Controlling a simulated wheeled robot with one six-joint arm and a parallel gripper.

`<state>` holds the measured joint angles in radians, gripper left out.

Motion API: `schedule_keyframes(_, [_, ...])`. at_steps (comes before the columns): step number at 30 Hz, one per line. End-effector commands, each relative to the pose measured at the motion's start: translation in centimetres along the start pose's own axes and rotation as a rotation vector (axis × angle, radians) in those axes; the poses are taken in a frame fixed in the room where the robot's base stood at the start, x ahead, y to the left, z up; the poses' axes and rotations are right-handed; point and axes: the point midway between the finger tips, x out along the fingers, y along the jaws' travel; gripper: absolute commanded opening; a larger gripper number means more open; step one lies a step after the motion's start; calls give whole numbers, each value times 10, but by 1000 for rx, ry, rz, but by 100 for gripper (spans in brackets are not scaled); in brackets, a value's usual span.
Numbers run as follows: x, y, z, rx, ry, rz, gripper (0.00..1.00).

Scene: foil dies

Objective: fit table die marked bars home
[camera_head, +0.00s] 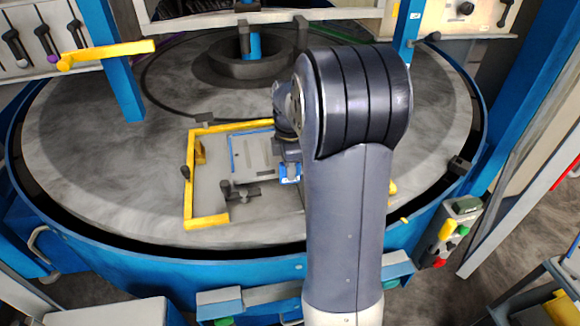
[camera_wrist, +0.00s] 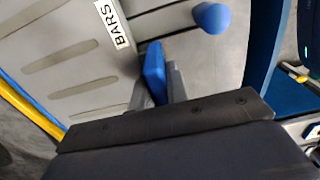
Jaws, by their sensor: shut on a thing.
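The grey die marked BARS (camera_wrist: 85,60) fills the upper left of the wrist view, with long shallow slots and a white label (camera_wrist: 113,24). A blue upright grip (camera_wrist: 154,72) stands at its near edge. My gripper (camera_wrist: 160,82) is shut on this grip. In the head view the die (camera_head: 256,160) shows as a grey plate inside the yellow corner frame (camera_head: 190,180) on the round table (camera_head: 90,150). My gripper (camera_head: 290,165) is at its right side, partly hidden by my arm. Whether the die lies flat on the bed cannot be told.
Dark clamp parts (camera_head: 240,192) stand near the die's front left. A blue rounded post (camera_wrist: 212,17) shows right of the label in the wrist view. A blue post (camera_head: 115,60) and a yellow lever (camera_head: 105,53) stand at the back left. The table's left side is bare.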

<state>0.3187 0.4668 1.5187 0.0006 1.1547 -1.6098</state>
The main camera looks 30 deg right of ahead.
Motion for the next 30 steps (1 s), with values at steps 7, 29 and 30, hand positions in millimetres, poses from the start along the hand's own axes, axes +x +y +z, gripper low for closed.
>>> schedule_keyframes(7, [5, 1, 0, 0, 0, 5, 0])
schedule_keyframes(29, [20, 1, 0, 0, 0, 6, 0])
schedule_keyframes(30, [21, 1, 0, 0, 0, 6, 0])
